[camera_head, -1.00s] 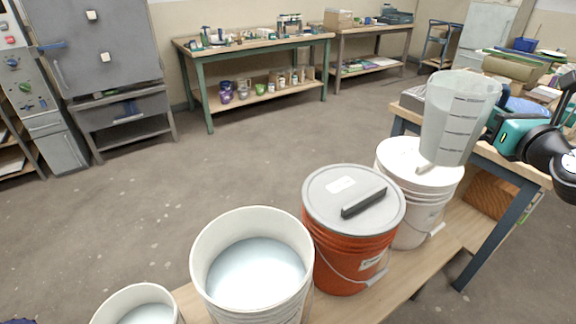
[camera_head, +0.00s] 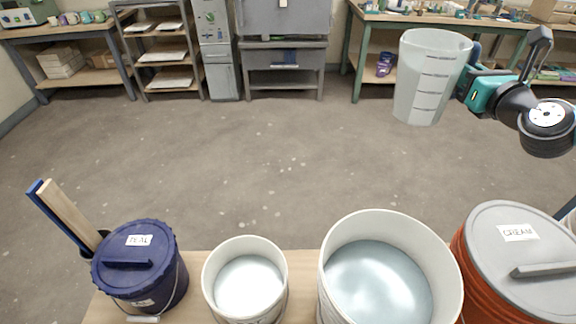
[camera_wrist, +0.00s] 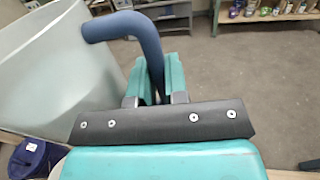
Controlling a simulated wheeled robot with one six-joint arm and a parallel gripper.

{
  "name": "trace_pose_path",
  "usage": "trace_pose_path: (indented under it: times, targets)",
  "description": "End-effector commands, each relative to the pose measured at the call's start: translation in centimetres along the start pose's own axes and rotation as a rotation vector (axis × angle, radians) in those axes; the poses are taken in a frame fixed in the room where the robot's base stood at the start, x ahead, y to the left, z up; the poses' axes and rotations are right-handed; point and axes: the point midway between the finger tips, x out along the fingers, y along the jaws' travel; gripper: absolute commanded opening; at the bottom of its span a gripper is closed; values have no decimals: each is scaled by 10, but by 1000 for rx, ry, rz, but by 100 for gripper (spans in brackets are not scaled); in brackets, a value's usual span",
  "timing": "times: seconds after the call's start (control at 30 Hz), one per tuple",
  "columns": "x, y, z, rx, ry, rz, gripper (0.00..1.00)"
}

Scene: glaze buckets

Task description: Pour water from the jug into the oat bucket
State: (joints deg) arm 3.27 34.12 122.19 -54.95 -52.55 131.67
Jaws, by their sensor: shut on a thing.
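My gripper (camera_head: 472,82) is shut on the blue handle (camera_wrist: 143,38) of the jug (camera_head: 430,75), which it holds upright in the air, apart from every bucket. The jug is tall, translucent and pale with dark level marks; I cannot tell its water level. It also fills the left of the wrist view (camera_wrist: 60,75). Two open white buckets stand below on the bench: a small one (camera_head: 245,283) and a larger one (camera_head: 385,280), both with pale contents. No readable label shows which one is oat.
A dark blue lidded bucket (camera_head: 140,265) labelled TEAL stands at the left, with a blue and a wooden stick behind it. An orange bucket (camera_head: 470,275) with a grey lid labelled CREAM stands at the right. Open floor (camera_head: 230,160) lies behind the bench (camera_head: 305,290).

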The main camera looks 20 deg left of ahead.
Motion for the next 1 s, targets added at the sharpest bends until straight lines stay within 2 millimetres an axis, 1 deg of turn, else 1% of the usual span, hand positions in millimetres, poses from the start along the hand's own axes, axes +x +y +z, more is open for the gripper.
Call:
trace_pose_path:
  times: [0.03, 0.07, 0.17, 0.2, 0.27, 0.3, 0.37, 0.4, 0.43, 0.5, 0.6, 0.7, 0.8, 0.9, 1.0]
  targets:
    - [6, 15, -15, 6, -1, 33, 0]
    - [10, 24, -22, 8, 0, 54, 0]
    - [24, 62, -51, 14, 4, 137, 0]
    - [29, 79, -63, 17, 5, 174, 0]
    - [36, 106, -81, 20, 7, 230, 0]
    - [39, 124, -94, 23, 9, 267, 0]
    - [43, 150, -113, 28, 10, 323, 0]
    - [45, 168, -126, 30, 11, 360, 0]
    - [46, 182, -135, 33, 11, 387, 0]
    - [46, 211, -156, 37, 12, 448, 0]
    - [44, 249, -181, 44, 14, 524, 0]
    - [40, 278, -201, 48, 15, 583, 0]
    - [37, 298, -213, 52, 14, 625, 0]
    - [34, 309, -220, 53, 14, 648, 0]
    - [33, 314, -224, 55, 13, 658, 0]
